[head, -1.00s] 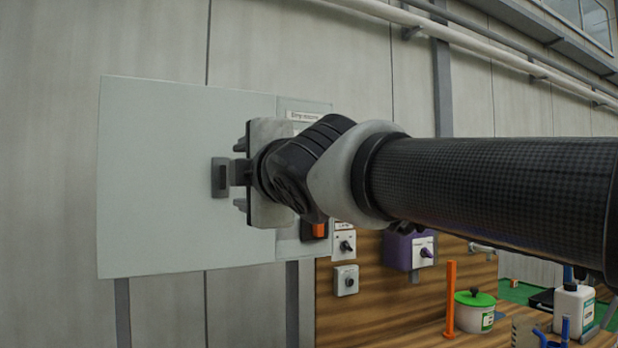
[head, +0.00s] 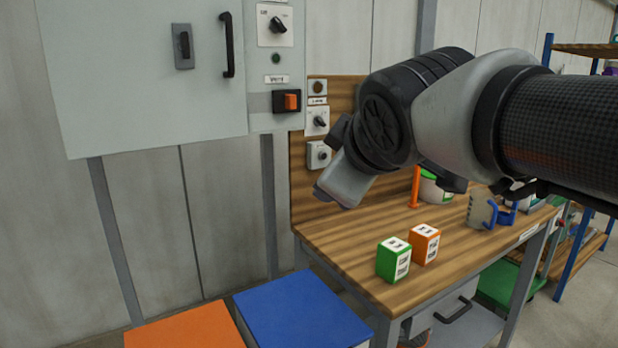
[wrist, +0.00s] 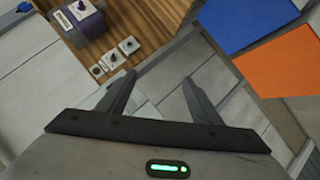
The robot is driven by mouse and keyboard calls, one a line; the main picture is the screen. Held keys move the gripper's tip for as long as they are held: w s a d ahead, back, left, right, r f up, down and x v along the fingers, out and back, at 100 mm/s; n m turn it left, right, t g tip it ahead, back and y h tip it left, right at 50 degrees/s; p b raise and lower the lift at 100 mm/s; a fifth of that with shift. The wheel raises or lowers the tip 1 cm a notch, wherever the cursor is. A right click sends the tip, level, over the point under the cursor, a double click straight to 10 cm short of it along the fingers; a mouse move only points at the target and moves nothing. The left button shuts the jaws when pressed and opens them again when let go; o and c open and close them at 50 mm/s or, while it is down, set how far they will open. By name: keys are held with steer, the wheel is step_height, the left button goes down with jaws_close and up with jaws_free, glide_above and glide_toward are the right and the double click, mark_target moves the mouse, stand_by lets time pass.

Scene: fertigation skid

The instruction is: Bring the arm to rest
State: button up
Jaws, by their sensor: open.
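My gripper shows in the wrist view (wrist: 160,95) with its two dark fingers apart and nothing between them. In the head view my arm reaches in from the right, and the grey gripper body (head: 345,185) hangs tilted down and left, in front of the wooden backboard. The fingers are hidden or hard to make out there. My gripper looks clear of the bench and touches nothing that I can see.
A wooden bench (head: 345,240) holds a green box (head: 393,260), an orange box (head: 425,244) and a jug (head: 481,210). A grey cabinet (head: 140,80) with switches is at left. Blue (head: 300,315) and orange (head: 185,328) surfaces lie low in front.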

steer(key=s+d+f+m+g+h, duration=0.1)
steer(key=s+d+f+m+g, duration=0.15)
steer(key=s+f+m, duration=0.35)
steer(key=s+d+f+m+g, duration=0.2)
steer(key=s+d+f, duration=0.25)
steer(key=f, duration=0.25)
steer(key=s+d+f+m+g+h, duration=0.1)
steer(key=s+d+f+m+g, duration=0.2)
steer(key=s+f, duration=0.35)
step_height(320, 180, up, 21)
steer(key=t+p, duration=0.1)
steer(key=p, duration=2)
steer(key=shift+w+a+r+m, duration=0.2)
steer(key=shift+a+m, duration=0.1)
steer(key=shift+m, duration=0.1)
